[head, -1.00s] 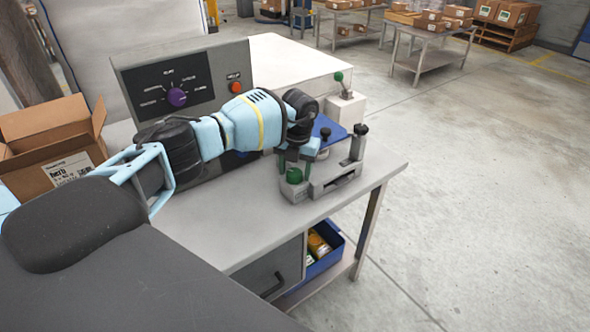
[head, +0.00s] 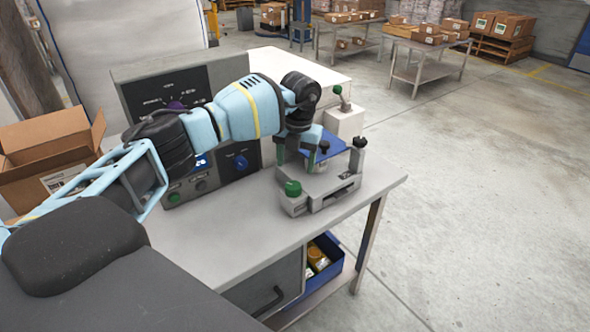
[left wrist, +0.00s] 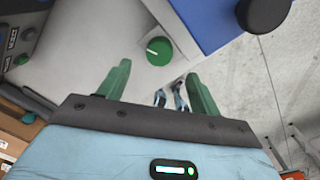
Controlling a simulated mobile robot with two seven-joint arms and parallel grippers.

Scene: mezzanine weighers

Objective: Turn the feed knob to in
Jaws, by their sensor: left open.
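A round green knob (head: 293,188) sits at the near left of a grey metal device (head: 325,192) on the bench. In the left wrist view the green knob (left wrist: 159,51) carries a white line and appears beyond and between the fingertips. My left gripper (head: 298,163) is above the device, its green fingers (left wrist: 158,76) spread wide, with nothing between them. A control panel (head: 129,75) stands behind; its purple knob (head: 177,105) is mostly hidden by my arm. A blue knob (head: 240,162) shows lower on the panel. I cannot read which knob is labelled feed. My right gripper is out of view.
A blue plate (head: 330,142) and black knobs (head: 359,142) are close to the gripper on the device. An open cardboard box (head: 50,152) is at the left. The bench front is clear.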

